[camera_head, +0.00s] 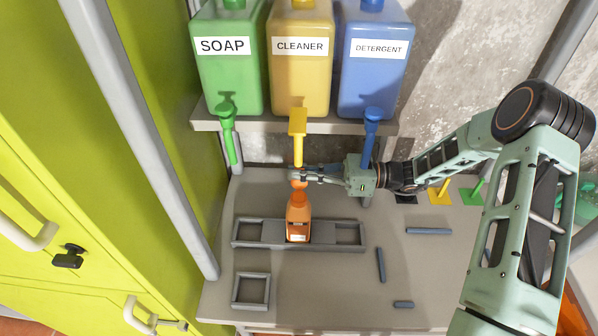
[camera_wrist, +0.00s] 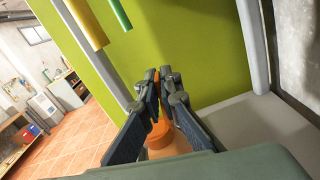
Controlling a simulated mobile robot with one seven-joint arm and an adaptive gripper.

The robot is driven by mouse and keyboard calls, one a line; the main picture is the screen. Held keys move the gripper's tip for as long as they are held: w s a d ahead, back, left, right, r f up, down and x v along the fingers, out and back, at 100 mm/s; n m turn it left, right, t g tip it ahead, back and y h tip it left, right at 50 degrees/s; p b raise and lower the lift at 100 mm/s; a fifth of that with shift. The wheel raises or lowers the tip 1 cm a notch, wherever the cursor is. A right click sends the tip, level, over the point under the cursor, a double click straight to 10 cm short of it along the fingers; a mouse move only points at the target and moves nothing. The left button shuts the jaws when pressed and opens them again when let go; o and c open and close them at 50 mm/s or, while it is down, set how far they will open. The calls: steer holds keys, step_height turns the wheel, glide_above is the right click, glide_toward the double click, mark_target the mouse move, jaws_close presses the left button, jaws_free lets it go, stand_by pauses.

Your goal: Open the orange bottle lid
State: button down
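The orange bottle (camera_head: 298,217) stands upright in the middle of a grey rack on the counter. It has a pale label on its front. Its orange lid (camera_head: 299,184) shows just above the neck, partly hidden by my fingers. My gripper (camera_head: 298,174) reaches in from the right at lid height, with its fingers close together. In the wrist view, a narrow orange part of the lid (camera_wrist: 157,78) shows between the fingertips (camera_wrist: 158,76), and the wider orange bottle top (camera_wrist: 160,132) is below. I cannot tell whether the lid is apart from the neck.
The grey rack (camera_head: 266,242) has empty side slots. A yellow tap (camera_head: 297,124) hangs close above my gripper, with green (camera_head: 227,116) and blue (camera_head: 371,122) taps beside it. A green cabinet (camera_head: 165,130) is left. Small grey bars (camera_head: 428,231) lie on the right counter.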

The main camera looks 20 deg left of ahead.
steer(key=shift+w+a+f+m, duration=0.15)
steer(key=shift+w+m, duration=0.25)
steer(key=shift+m, duration=0.55)
steer(key=shift+w+a+f+m, duration=0.1)
steer(key=shift+w+m, duration=0.3)
steer(key=shift+m, duration=0.55)
steer(key=c, duration=2.6)
jaws_free()
steer(key=shift+c, duration=0.2)
steer(key=o, duration=0.5)
steer(key=shift+s, duration=0.1)
